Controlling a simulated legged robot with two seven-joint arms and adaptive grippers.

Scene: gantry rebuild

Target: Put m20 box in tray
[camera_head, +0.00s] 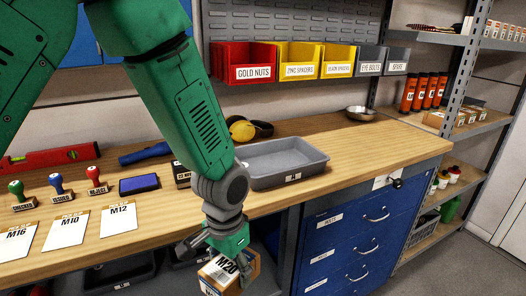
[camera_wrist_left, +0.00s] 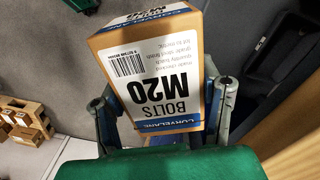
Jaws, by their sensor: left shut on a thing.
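The M20 box (camera_head: 232,270) is a brown carton with a white label and blue bands. My left gripper (camera_head: 222,262) is shut on it and holds it in front of the bench's front edge, lower than the bench top. In the left wrist view the M20 box (camera_wrist_left: 160,75) sits between the two fingers of my left gripper (camera_wrist_left: 165,105), its label facing the camera. The grey tray (camera_head: 318,162) lies on the bench top, up and right of the box, and looks empty. My right gripper is not in view.
The wooden bench (camera_head: 375,140) has a blue drawer cabinet (camera_head: 345,235) under its right part. Stamps (camera_head: 57,184), a blue ink pad (camera_head: 139,184) and cards (camera_head: 66,230) lie left. Headphones (camera_head: 250,129) lie behind the tray; a metal bowl (camera_head: 361,113) stands beyond it. Bins (camera_head: 250,62) hang above.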

